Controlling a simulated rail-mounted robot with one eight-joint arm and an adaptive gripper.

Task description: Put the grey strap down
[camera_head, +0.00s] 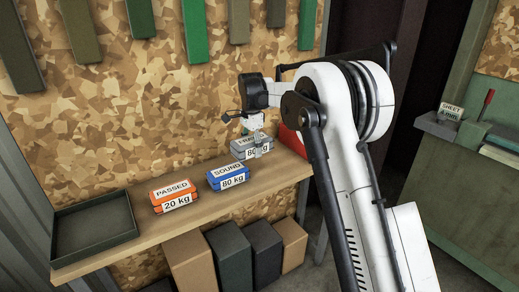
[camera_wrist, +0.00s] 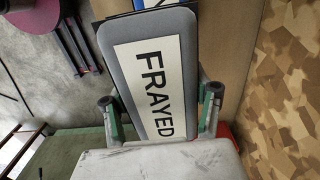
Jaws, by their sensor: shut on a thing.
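The grey strap (camera_head: 238,155) is a bundle with white labels, at the right part of the wooden shelf in the head view. My gripper (camera_head: 257,147) comes down over it from above and is shut on it. In the wrist view the grey strap (camera_wrist: 121,72) shows a label reading FRAYED, and my gripper (camera_wrist: 160,108) has one finger on each side of it. A label on its front reads 80 kg, partly covered by a finger. I cannot tell whether its underside touches the shelf.
A red object (camera_head: 291,142) stands close on the right.

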